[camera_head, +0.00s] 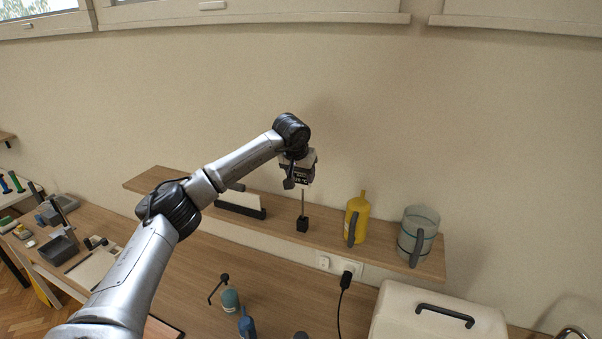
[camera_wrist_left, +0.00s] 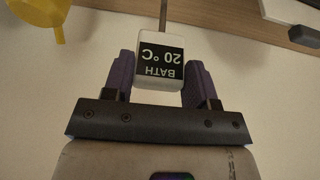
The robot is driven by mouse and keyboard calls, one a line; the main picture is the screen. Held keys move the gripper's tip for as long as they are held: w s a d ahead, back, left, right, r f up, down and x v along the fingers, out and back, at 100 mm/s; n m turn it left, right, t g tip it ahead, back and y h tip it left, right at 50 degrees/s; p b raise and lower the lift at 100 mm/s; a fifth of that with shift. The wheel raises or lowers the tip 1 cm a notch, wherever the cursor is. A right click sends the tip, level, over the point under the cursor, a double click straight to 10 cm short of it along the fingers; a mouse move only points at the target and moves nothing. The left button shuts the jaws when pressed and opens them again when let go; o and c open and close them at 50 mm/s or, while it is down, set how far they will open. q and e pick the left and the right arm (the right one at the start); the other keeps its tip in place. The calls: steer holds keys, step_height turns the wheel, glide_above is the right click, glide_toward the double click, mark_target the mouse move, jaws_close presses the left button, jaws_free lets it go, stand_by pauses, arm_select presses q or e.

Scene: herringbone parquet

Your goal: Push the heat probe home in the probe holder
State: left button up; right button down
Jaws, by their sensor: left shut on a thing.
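The heat probe (camera_head: 302,202) has a white head with a black label and a thin metal rod hanging down. In the left wrist view its head (camera_wrist_left: 160,58) reads BATH 20 °C and sits between my two purple fingers. My left gripper (camera_head: 299,169) is shut on this head, above the wall shelf. The probe holder (camera_head: 303,225) is a small black block on the shelf, under the rod. The rod looks upright and its lower end meets the top of the block; how deep it sits cannot be told. My right gripper is not in view.
On the shelf (camera_head: 385,248) stand a yellow bottle (camera_head: 358,218) and a clear jug (camera_head: 416,236) to the right, and a white panel in a black base (camera_head: 240,202) to the left. A white case (camera_head: 435,318) and small bottles (camera_head: 230,300) are on the bench below.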

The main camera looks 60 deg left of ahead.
arm_select(q)
steer(key=shift+f, duration=0.55)
steer(key=shift+f+b, duration=0.45)
steer(key=shift+f, duration=1.05)
steer(key=o, duration=1.1)
steer(key=shift+c, duration=0.2)
steer(key=b, duration=0.3)
glide_toward(301, 186)
steer(key=shift+v, duration=2.2)
steer(key=shift+d, duration=0.1)
